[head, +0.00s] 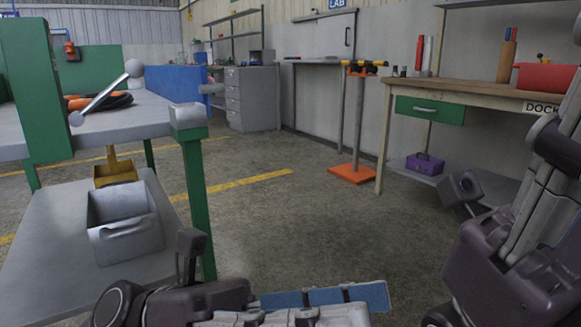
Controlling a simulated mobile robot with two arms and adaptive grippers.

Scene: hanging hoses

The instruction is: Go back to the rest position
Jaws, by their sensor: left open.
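My left gripper (191,258) is at the bottom, left of centre, low in front of the grey lower shelf. It is open, and I see nothing held in it. One dark finger points up and the rest is partly cut off by the lower edge. Parts of my right arm (510,250) fill the lower right, but I cannot make out its gripper's jaws. An orange and black coiled hose (100,101) lies on the left workbench (130,122), behind a grey bar with ball ends (105,92).
A grey bin (125,226) and a yellow bin (115,173) are on the left bench's lower shelf. A stand with an orange base (352,174) is ahead. A wooden bench (465,91) with a purple toolbox (425,164) below is at right. The middle floor is clear.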

